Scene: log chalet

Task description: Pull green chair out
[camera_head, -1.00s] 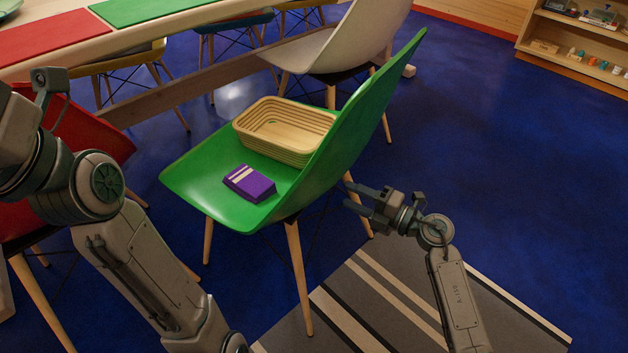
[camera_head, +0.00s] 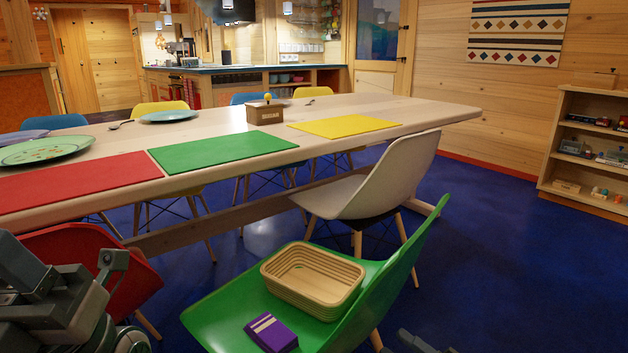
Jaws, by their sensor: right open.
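The green chair (camera_head: 225,312) is at the lower middle, its seat facing left and its tall back on the right. A woven basket (camera_head: 312,290) and a purple box with pale stripes (camera_head: 270,333) rest on its seat. My right gripper (camera_head: 408,338) shows only as fingertips at the bottom edge, open, right of the chair back. I cannot tell whether it touches the chair.
A long wooden table (camera_head: 455,110) with coloured mats stands behind the green chair. A white chair (camera_head: 385,185) is just beyond it, and a red chair (camera_head: 95,255) is at left. Blue floor (camera_head: 500,260) is clear to the right, up to a shelf (camera_head: 590,150).

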